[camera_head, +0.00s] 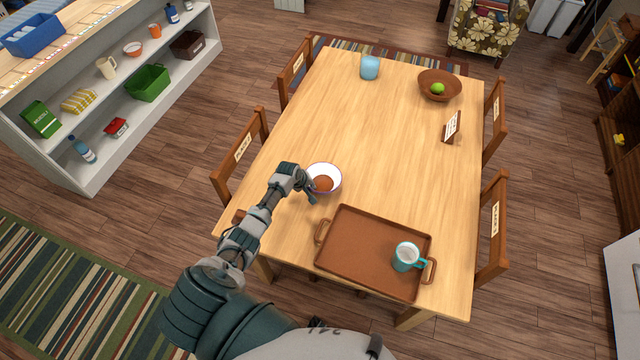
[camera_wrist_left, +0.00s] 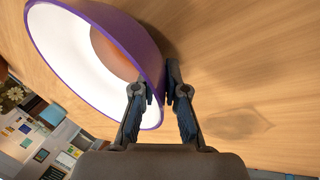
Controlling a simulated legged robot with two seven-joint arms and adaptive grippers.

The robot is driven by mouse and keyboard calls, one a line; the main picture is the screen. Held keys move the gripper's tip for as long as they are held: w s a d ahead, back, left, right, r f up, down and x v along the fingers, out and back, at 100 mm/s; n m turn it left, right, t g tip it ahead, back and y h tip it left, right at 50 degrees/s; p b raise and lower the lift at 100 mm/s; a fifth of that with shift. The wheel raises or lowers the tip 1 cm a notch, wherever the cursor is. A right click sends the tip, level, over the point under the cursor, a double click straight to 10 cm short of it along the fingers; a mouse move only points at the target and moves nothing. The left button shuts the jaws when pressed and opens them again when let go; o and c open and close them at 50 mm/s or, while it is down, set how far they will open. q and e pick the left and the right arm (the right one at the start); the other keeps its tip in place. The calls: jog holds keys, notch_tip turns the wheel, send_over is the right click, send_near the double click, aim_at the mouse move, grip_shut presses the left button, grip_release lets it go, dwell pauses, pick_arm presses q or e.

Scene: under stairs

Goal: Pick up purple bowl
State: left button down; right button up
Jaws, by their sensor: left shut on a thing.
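The purple bowl (camera_head: 325,179) is on the near left part of the wooden table in the head view, with a white inside and a brown patch at its bottom. In the left wrist view, the bowl (camera_wrist_left: 75,45) shows a purple outside and rim. My left gripper (camera_head: 312,197) reaches the bowl's near side. In the left wrist view, its fingers (camera_wrist_left: 160,95) are shut on the bowl's wall, one inside and one outside. I cannot tell whether the bowl touches the table. My right gripper is not in view.
A brown tray (camera_head: 365,254) with a teal mug (camera_head: 406,257) lies close to the bowl at the near edge. A brown bowl (camera_head: 455,82) with a green fruit, a blue cup (camera_head: 369,68) and a small sign (camera_head: 452,127) stand farther off. The table's middle is clear.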

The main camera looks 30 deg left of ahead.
pick_arm(q)
jog(key=shift+s, duration=0.1)
jog(key=shift+r, duration=0.5)
notch_tip(320, 180, up, 6)
jog(key=shift+a+r+p, duration=0.1)
jog(key=shift+p, duration=0.5)
jog(key=shift+r, duration=1.3)
jog(key=shift+f, duration=0.1)
